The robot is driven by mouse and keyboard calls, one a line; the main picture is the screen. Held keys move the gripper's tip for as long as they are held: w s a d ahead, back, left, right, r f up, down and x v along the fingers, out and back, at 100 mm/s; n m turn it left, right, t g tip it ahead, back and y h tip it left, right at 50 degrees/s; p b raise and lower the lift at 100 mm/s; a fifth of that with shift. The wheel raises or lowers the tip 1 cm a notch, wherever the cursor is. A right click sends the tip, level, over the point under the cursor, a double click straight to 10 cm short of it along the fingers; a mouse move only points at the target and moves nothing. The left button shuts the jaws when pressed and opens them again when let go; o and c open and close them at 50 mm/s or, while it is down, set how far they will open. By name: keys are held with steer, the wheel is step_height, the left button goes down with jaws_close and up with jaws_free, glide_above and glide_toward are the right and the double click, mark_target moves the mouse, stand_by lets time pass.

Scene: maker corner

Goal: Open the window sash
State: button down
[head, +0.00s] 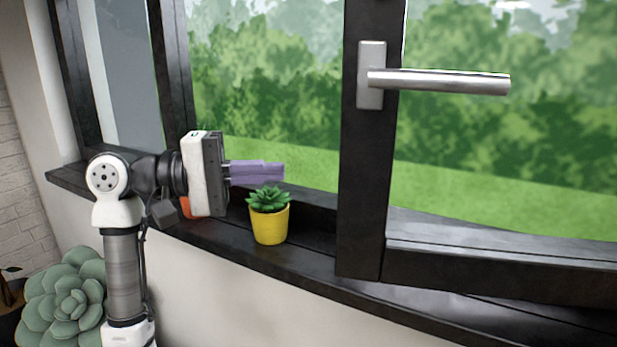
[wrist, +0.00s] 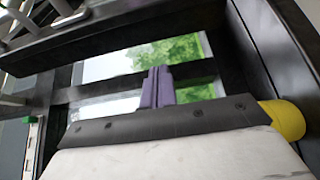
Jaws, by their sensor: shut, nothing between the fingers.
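The window sash (head: 362,190) has a dark frame and fills the right of the head view. Its lower corner stands out over the sill, and a gap shows between its left edge and the fixed frame (head: 176,70), so it is swung partly open. The silver handle (head: 440,82) lies horizontal, pointing right from its plate. My gripper (head: 283,172) is left of the sash, its purple fingers shut and empty, pointing right and apart from the sash. The fingers also show shut in the wrist view (wrist: 157,72), with dark frame bars beyond them.
A yellow pot (head: 270,226) with a green succulent stands on the dark sill (head: 300,262), just below my fingers. An orange object (head: 188,207) is mostly hidden behind my gripper. A large pale succulent (head: 68,300) is at lower left. Room is free above the pot.

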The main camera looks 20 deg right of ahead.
steer(key=s+d+p, duration=0.5)
steer(key=s+d, duration=0.1)
steer(key=d, duration=0.1)
stand_by(0.3)
steer(key=s+a+b, duration=0.5)
steer(key=s, duration=0.4)
steer(key=shift+s+a+b, duration=0.15)
steer(key=shift+a+b, duration=0.2)
